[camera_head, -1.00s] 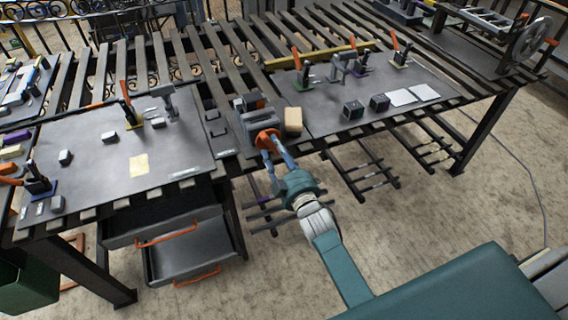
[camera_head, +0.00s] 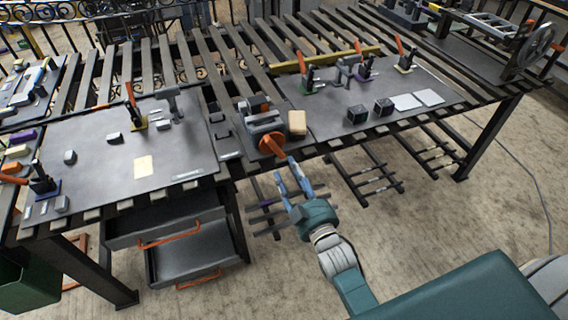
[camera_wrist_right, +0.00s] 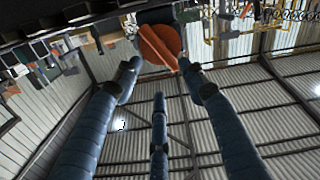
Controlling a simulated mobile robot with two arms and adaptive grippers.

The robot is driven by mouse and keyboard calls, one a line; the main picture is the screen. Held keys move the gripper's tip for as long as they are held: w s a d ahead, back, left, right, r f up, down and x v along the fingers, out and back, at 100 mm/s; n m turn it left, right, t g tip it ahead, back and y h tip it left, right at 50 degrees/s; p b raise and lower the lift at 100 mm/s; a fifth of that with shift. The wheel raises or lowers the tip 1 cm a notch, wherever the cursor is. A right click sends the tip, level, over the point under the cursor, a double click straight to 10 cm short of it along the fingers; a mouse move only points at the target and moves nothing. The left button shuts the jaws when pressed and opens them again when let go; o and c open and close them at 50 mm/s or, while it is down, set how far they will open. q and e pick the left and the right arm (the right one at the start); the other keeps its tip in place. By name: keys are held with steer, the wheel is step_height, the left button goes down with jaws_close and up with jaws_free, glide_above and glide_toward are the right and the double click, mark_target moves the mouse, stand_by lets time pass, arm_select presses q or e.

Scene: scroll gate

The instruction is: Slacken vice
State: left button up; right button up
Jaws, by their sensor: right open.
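The vice (camera_head: 263,122) is grey and stands at the front edge of the slatted table, between two dark mats. Its round orange handle (camera_head: 271,146) faces the front and also shows at the top of the right wrist view (camera_wrist_right: 159,46). An orange crank grip sticks out from the disc toward the lower right. My right gripper (camera_head: 287,170) has blue fingers and is open, in front of and below the handle, apart from it. In the wrist view its fingers (camera_wrist_right: 160,72) are spread with nothing between them. My left gripper is not in view.
A tan block (camera_head: 297,123) sits right of the vice. The left mat (camera_head: 100,165) and right mat (camera_head: 330,115) carry clamps with orange levers and small dark blocks. Drawers with orange handles (camera_head: 190,262) hang below. The floor in front is free.

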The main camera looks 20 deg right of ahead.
mark_target(274, 151)
steer(key=w+m, duration=0.3)
steer(key=m, duration=0.8)
steer(key=w+a+m, duration=0.1)
steer(key=w+m, duration=0.3)
steer(key=m, duration=0.7)
steer(key=w+m, duration=0.4)
steer(key=m, duration=0.7)
steer(key=shift+w+a+f+m, duration=0.15)
steer(key=shift+w+f+m, duration=0.1)
steer(key=shift+f+m, duration=0.15)
jaws_close()
